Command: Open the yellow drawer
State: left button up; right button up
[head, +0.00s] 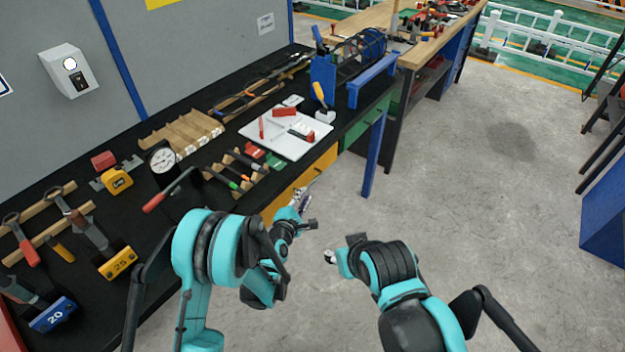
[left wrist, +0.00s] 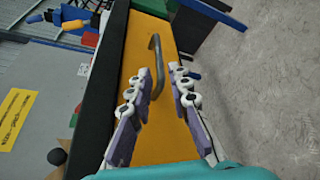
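The yellow drawer (head: 288,190) is set in the front of the black workbench, under the top, and looks shut. In the left wrist view its yellow front (left wrist: 128,70) fills the middle, with a grey bar handle (left wrist: 157,62) on it. My left gripper (head: 303,199) is at the drawer front in the head view. In the left wrist view its fingers (left wrist: 160,85) are apart, and the handle shows between and just beyond the tips. Nothing is held. My right gripper (head: 342,247) hangs over the floor, right of the left one; its fingers are too small to read.
The black workbench (head: 90,220) carries hammers, a gauge, a white board (head: 285,133) and wooden racks. A green drawer (head: 362,125) and a blue leg (head: 373,160) are right of the yellow drawer. The grey floor (head: 470,200) in front is clear.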

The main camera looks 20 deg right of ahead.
aim_at(310, 184)
pick_arm(q)
jog(key=b+x, duration=0.2)
jog(key=x, duration=0.4)
jog(key=shift+w+d+f, duration=0.1)
jog(key=shift+w+d, duration=0.25)
jog(key=shift+w, duration=0.25)
grip_shut()
